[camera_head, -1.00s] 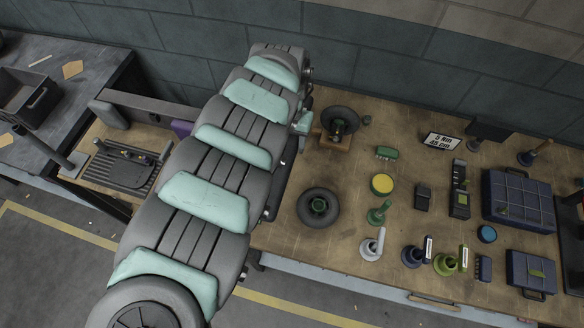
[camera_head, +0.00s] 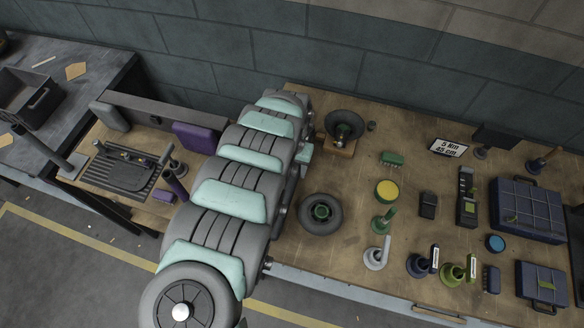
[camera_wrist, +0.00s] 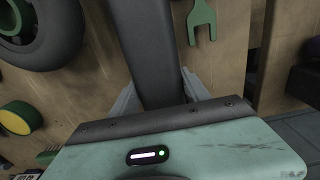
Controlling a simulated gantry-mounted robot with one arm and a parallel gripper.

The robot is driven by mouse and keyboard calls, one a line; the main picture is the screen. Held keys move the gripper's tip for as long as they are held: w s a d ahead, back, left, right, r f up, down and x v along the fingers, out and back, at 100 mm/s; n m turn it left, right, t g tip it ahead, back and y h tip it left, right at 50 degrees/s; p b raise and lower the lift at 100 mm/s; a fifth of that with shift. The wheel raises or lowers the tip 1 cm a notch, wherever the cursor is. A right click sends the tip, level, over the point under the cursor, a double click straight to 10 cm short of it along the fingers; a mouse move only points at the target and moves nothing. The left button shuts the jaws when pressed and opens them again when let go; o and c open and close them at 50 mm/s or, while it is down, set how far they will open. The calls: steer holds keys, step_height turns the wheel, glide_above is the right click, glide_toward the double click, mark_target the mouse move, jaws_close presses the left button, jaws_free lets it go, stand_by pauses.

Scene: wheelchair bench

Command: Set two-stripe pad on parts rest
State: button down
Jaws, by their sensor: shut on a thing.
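In the wrist view, the two fingers of my gripper (camera_wrist: 158,92) are shut on a long dark grey piece (camera_wrist: 154,45), which I take to be the pad. It runs away from the jaws toward the top edge; no stripes show on it. In the head view my arm hides my gripper and the held piece. A ridged dark tray (camera_head: 112,180) lies on the left wooden bench; I cannot tell if it is the parts rest. A grey pad-like block (camera_head: 109,117) and a purple panel (camera_head: 197,138) stand behind it.
A green open-ended shape (camera_wrist: 202,18) lies near the held piece. Handled tools, blue cases (camera_head: 527,207) and a sign (camera_head: 448,148) fill the right bench.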

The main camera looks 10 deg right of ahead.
steer(key=shift+f, duration=0.2)
steer(key=c, duration=0.5)
jaws_free()
step_height(320, 180, up, 12)
steer(key=p, duration=0.2)
steer(key=shift+r+p, duration=0.25)
steer(key=shift+p, duration=0.1)
